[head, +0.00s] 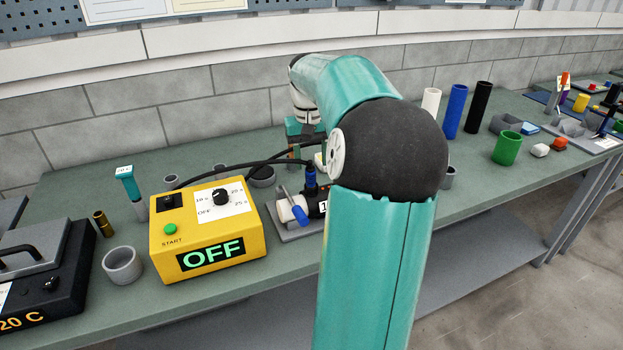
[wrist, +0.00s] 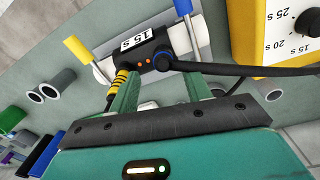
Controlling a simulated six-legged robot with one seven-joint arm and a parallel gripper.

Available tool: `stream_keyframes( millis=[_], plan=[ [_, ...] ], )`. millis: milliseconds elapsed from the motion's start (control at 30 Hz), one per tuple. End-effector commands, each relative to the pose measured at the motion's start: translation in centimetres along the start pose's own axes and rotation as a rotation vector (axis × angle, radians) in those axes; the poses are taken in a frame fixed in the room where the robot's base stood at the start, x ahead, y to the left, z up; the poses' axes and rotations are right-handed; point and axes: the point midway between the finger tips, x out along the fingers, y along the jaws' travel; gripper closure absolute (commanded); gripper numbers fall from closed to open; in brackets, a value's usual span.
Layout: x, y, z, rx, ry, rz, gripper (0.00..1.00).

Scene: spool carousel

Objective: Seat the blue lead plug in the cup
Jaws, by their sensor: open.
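The blue lead plug (head: 310,176) stands upright at the black block labelled 15 s, with a black cable leading off it. In the wrist view the plug (wrist: 161,62) is at the block's edge, its cable running right. My gripper (wrist: 160,76) is open, its two green fingers on either side of the plug. I cannot tell whether they touch it. Several similar cups stand around, and which one is meant is unclear. My arm hides part of the block.
The yellow timer box (head: 208,232) reads OFF, left of the block (wrist: 153,50). Blue (wrist: 182,7) and yellow (wrist: 78,46) handles stick out beside the block. A yellow-black striped plug (wrist: 120,78) is near my left finger. A wide grey cup (head: 122,266) stands at front left.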

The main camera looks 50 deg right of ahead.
Motion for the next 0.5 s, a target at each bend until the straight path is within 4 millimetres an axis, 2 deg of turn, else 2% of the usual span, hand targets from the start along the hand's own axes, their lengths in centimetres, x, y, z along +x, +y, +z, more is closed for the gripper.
stream_keyframes(
  millis=[167,400,500],
  plan=[
    [1.4,0.1,0.0,0.002,-0.001,-0.002,0.51],
    [4.9,-0.1,-0.2,0.002,-0.001,0.000,0.51],
    [5.6,-0.1,-0.2,0.002,0.000,-0.001,0.51]
  ],
)
